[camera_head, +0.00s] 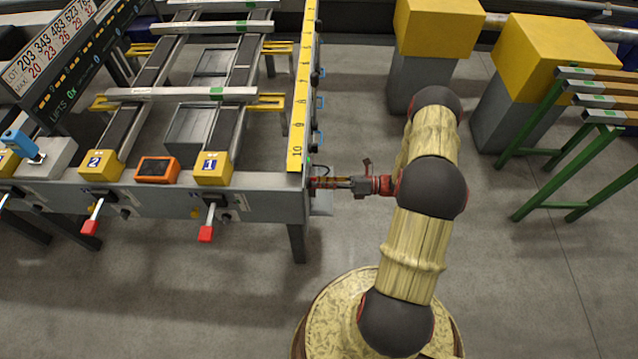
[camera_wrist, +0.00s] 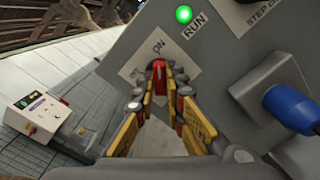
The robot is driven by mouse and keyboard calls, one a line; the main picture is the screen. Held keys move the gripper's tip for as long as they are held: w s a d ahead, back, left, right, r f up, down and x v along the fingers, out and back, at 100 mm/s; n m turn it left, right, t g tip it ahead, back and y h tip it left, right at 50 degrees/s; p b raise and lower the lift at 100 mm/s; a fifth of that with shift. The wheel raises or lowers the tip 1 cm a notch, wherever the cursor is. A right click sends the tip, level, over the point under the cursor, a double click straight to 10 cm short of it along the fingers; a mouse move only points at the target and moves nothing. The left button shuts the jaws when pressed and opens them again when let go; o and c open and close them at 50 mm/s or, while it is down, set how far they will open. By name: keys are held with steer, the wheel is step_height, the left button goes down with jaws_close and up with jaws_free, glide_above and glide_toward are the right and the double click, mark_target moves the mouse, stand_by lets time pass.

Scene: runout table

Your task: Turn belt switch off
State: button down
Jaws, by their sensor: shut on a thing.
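The belt switch (camera_wrist: 159,77) is a small red handle on a grey panel (camera_wrist: 215,75), with an "ON" label just above it, in the wrist view. Another label on its left is too turned to read. My gripper (camera_wrist: 160,92) has its yellow-sided fingers closed in on both sides of the red handle. A green lamp (camera_wrist: 184,14) by the word "RUN" is lit. In the head view my gripper (camera_head: 322,183) reaches left to the right end of the runout table (camera_head: 262,205). The switch itself is hidden there.
A blue plug (camera_wrist: 295,108) sticks out of the panel, right of my gripper. A pale box with a red knob (camera_wrist: 33,116) stands at left. Yellow-topped blocks (camera_head: 548,55) and a green-legged rack (camera_head: 540,165) stand at right in the head view. Floor between is clear.

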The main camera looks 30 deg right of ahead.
steer(key=shift+n, duration=0.3)
steer(key=shift+n+b, duration=1.1)
steer(key=shift+n, duration=7.5)
steer(key=c, duration=2)
jaws_free()
steer(key=shift+o, duration=0.8)
steer(key=shift+d, duration=0.1)
